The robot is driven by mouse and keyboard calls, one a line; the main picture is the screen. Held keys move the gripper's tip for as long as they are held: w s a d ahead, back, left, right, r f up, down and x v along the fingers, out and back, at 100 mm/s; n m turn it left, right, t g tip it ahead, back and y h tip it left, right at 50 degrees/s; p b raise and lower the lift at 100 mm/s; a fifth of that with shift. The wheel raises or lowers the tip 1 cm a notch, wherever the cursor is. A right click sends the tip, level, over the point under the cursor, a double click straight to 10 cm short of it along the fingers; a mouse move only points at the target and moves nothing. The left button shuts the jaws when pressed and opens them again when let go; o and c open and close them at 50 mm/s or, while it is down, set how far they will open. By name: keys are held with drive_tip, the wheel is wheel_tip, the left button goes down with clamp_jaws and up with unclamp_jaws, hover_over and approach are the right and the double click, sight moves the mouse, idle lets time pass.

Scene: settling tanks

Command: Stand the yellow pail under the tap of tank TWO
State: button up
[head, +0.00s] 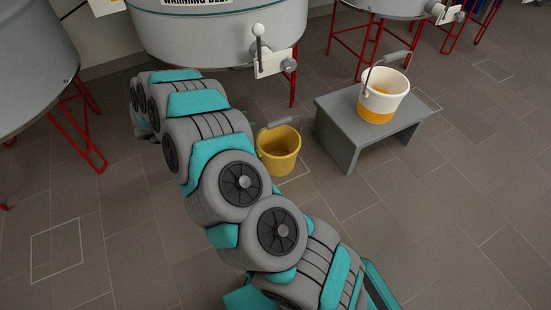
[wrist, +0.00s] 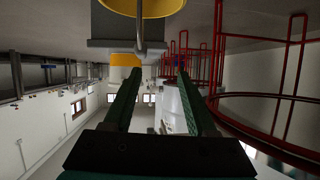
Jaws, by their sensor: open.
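The yellow pail (head: 279,152) stands upright on the floor, in front of the middle tank (head: 220,35) and below its tap (head: 270,62), beside the arm; its left side is partly hidden by my arm. I cannot tell whether it is directly under the spout. No tank number is readable. In the wrist view, which appears upside down, my gripper (wrist: 159,76) has its fingers apart with nothing between them. My fingertips are hidden in the head view.
A white and yellow pail (head: 382,96) stands on a grey bench (head: 342,128) to the right. Other tanks on red legs (head: 85,145) stand left and right. Pale squares, one (head: 57,257) at lower left, mark the floor. The front right floor is clear.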

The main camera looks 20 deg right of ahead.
drive_tip(key=w+a+r+n+t+y, duration=0.3)
drive_tip(key=w+a+r+t+y, duration=0.3)
drive_tip(key=w, duration=0.5)
drive_tip(key=w+a+r+n+t+y, duration=0.3)
drive_tip(key=a+r+y, duration=0.2)
drive_tip(key=a+r, duration=0.6)
drive_tip(key=s+a+r+n+y, duration=0.7)
drive_tip(key=s+a+r, duration=0.15)
drive_tip(key=s, duration=0.25)
drive_tip(key=s+d+f+n+g, duration=0.1)
drive_tip(key=s+d+n+g, duration=0.15)
drive_tip(key=s, duration=0.75)
drive_tip(key=s+d+f+n+g, duration=0.15)
drive_tip(key=s+g, duration=0.25)
drive_tip(key=s, duration=0.5)
drive_tip(key=s+d+f+g+h, duration=0.2)
drive_tip(key=s+d, duration=0.6)
drive_tip(key=s, duration=0.5)
drive_tip(key=s+d+f+g+h, duration=0.2)
drive_tip(key=s+d+g, duration=0.2)
drive_tip(key=s+d, duration=0.4)
drive_tip(key=s, duration=0.6)
drive_tip(key=shift+s+d+h, duration=0.15)
drive_tip(key=shift+h, duration=0.25)
